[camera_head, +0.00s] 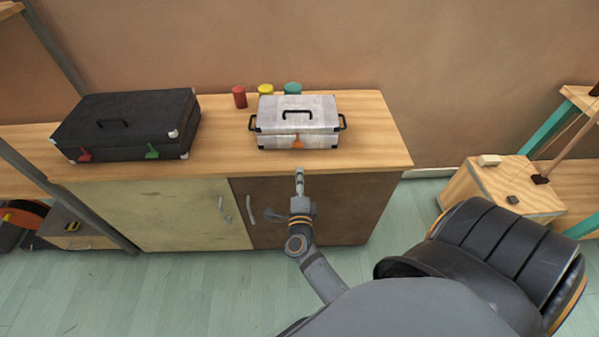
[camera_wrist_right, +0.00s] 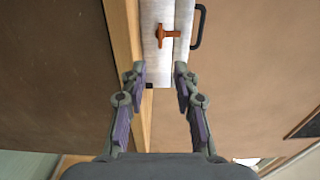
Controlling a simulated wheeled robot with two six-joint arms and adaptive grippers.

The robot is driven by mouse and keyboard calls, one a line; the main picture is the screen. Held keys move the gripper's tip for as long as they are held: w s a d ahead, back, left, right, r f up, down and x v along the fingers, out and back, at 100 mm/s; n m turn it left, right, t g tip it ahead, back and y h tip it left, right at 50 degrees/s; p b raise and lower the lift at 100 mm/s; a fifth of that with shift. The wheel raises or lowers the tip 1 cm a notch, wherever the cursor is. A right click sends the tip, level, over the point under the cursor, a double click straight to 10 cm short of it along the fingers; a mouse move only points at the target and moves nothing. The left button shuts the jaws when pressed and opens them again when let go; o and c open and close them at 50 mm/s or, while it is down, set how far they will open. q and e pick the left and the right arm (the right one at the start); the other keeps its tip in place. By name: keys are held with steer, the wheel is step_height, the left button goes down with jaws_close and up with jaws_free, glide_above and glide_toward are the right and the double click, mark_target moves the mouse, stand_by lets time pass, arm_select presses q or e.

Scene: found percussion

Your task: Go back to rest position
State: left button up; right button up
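My right gripper (camera_head: 299,182) reaches up from the lower middle of the head view and shows in front of the cabinet's front edge, below the silver case in the picture. In the right wrist view its two fingers (camera_wrist_right: 160,78) stand apart with nothing between the tips. The silver case (camera_head: 315,112) with an orange latch (camera_head: 298,142) sits closed on the cabinet top. The case (camera_wrist_right: 153,15) and its orange latch (camera_wrist_right: 172,37) also show beyond the fingertips in the wrist view. My left gripper is not in view.
The wooden cabinet top (camera_head: 225,165) also holds a closed black case (camera_head: 120,115) at the left. Red (camera_head: 239,97), yellow (camera_head: 265,90) and teal (camera_head: 292,89) cylinders stand behind the silver case. A wooden box (camera_head: 490,190) stands at the right. Green floor (camera_head: 180,290) is clear in front.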

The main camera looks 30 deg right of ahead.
steer(key=s+a+f+n+g+y+p, duration=0.2)
steer(key=s+f+n+y, duration=0.15)
steer(key=f+n, duration=0.35)
steer(key=s+a+f+n+g+y+p, duration=0.1)
steer(key=s+a+f+n+y, duration=0.25)
steer(key=f, duration=0.65)
steer(key=s+a+f+n+g+y+p, duration=0.2)
steer(key=s+f+n, duration=0.3)
steer(key=f+n, duration=0.25)
steer(key=s+d+f+n+g, duration=0.2)
steer(key=s+f+g, duration=0.1)
steer(key=s, duration=0.5)
steer(key=s+d+f+n+g+p, duration=0.1)
steer(key=s+f+n+g, duration=0.1)
steer(key=s+f, duration=0.3)
steer(key=s+d+f+n+g+p, duration=0.1)
steer(key=s+d+f+n+g, duration=0.1)
steer(key=s, duration=1.1)
steer(key=shift+d+f+n+g, duration=0.35)
steer(key=shift+f+n+g, duration=0.25)
steer(key=shift+f+g, duration=0.35)
